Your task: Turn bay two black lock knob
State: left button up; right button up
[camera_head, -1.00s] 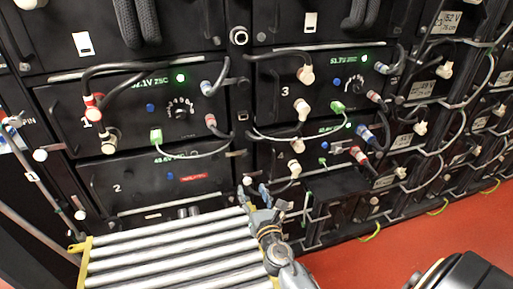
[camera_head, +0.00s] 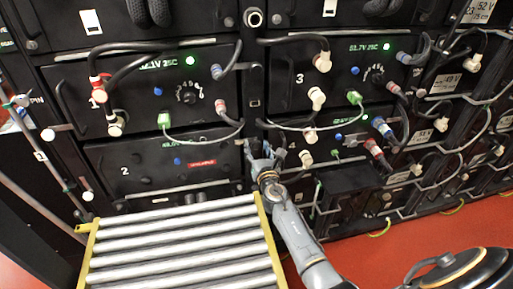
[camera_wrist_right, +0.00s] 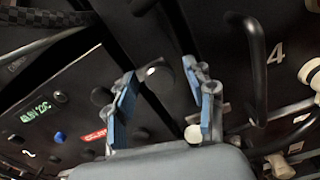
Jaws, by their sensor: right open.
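Bay two (camera_head: 155,170) is a dark panel marked "2" in the head view, with a blue button and a red tag. My right gripper (camera_head: 262,150) is at the right edge of that panel, by the post between bays two and four. In the right wrist view the right gripper (camera_wrist_right: 165,88) is open, its blue-padded fingers spread apart. A dark round shape with a pale spot (camera_wrist_right: 151,71) shows between the fingers, apparently the black lock knob. I cannot tell if either finger touches it. In the head view the gripper hides that spot. My left gripper is not in view.
A roller table (camera_head: 180,240) with yellow sides stands in front of bay two. Bay four (camera_head: 325,150), with cables and connectors, is right of the gripper. In the wrist view a black handle (camera_wrist_right: 258,70) and a white round knob (camera_wrist_right: 193,134) are close to the right finger.

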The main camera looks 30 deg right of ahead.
jog(key=shift+w+d, duration=0.1)
jog(key=shift+w, duration=0.4)
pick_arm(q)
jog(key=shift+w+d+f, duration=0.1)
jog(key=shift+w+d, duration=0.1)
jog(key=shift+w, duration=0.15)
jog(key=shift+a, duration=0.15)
pick_arm(e)
grip_shut()
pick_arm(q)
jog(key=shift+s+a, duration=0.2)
